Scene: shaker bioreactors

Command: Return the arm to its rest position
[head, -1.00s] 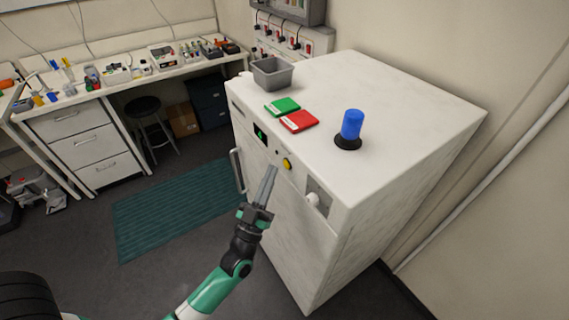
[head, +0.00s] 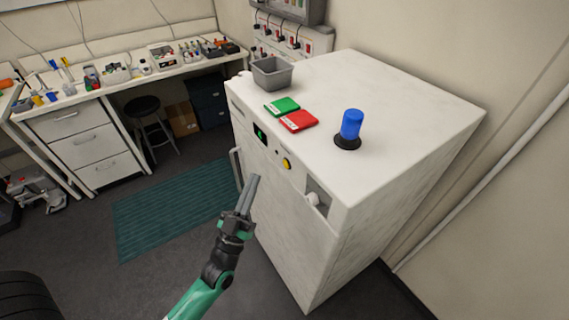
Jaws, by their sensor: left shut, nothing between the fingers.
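My left gripper (head: 250,182) is in front of the white shaker bioreactor cabinet (head: 300,235) in the head view. Its fingers are shut with nothing between them. They point up toward the cabinet's front panel, below the small dark display (head: 260,133) and the yellow button (head: 286,163), and look apart from the button. My left arm comes in from the bottom, green and black. My right gripper is not in the view.
A door handle (head: 237,168) sticks out at the front left. A workbench (head: 80,97) and stool (head: 143,106) stand behind left.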

